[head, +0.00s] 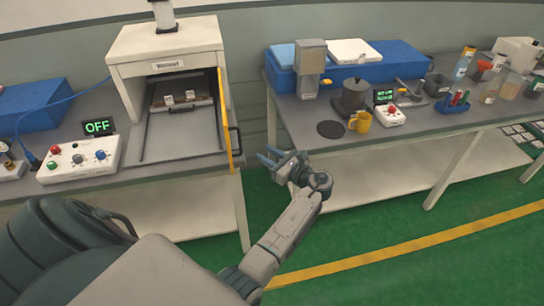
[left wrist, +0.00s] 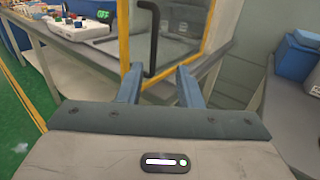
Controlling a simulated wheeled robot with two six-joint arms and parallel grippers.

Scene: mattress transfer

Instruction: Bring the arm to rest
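My left gripper (head: 267,155) is at the end of my outstretched arm in the middle of the head view, over the gap between the two benches. Its two blue fingers are apart with nothing between them, and they also show in the left wrist view (left wrist: 160,72). Beyond them in the wrist view is a black door handle (left wrist: 151,35). The white oven-like box (head: 165,42) has its yellow-edged door (head: 225,110) open. A tray with small items (head: 182,102) lies inside it. My right gripper is not in view.
A control box (head: 80,160) and a display reading OFF (head: 97,127) stand left of the white box. The green floor (head: 400,215) between is clear.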

